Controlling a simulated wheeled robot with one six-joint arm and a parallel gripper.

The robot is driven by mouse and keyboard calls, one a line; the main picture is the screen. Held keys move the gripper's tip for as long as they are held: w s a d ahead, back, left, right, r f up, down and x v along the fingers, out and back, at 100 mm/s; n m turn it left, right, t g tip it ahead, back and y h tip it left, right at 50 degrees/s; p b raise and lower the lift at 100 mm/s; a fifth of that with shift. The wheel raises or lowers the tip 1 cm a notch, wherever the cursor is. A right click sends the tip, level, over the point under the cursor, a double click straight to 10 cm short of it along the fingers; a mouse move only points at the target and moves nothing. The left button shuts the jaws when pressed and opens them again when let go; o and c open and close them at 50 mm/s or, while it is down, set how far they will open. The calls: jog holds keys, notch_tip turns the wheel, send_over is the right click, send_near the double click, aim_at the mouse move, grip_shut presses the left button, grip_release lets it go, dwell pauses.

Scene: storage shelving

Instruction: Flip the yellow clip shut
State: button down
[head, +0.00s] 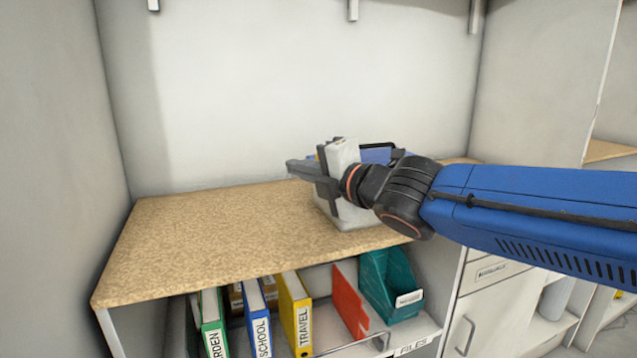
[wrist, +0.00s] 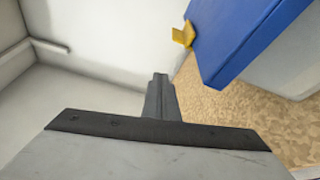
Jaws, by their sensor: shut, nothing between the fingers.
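The yellow clip (wrist: 183,36) sticks out from the edge of a blue lid (wrist: 240,36) in the wrist view, angled away from the side. The lid sits on a pale box (wrist: 290,62) on the worktop; in the head view my arm hides most of this box, with part of its blue lid (head: 377,154) showing behind. My gripper (wrist: 160,82) is shut and empty. In the wrist view its fingertips are below and left of the clip, apart from it. In the head view my gripper (head: 292,168) points left in front of the box.
The speckled worktop (head: 200,235) is clear on its left half. Walls enclose it at the back and left. Below is a shelf with a green, a blue and a yellow binder (head: 296,312), a red divider (head: 350,300) and a teal file holder (head: 390,285).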

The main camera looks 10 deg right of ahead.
jog(key=v, duration=0.9)
jog(key=shift+s+f, duration=0.25)
jog(key=shift+s, duration=0.25)
jog(key=shift+d, duration=0.1)
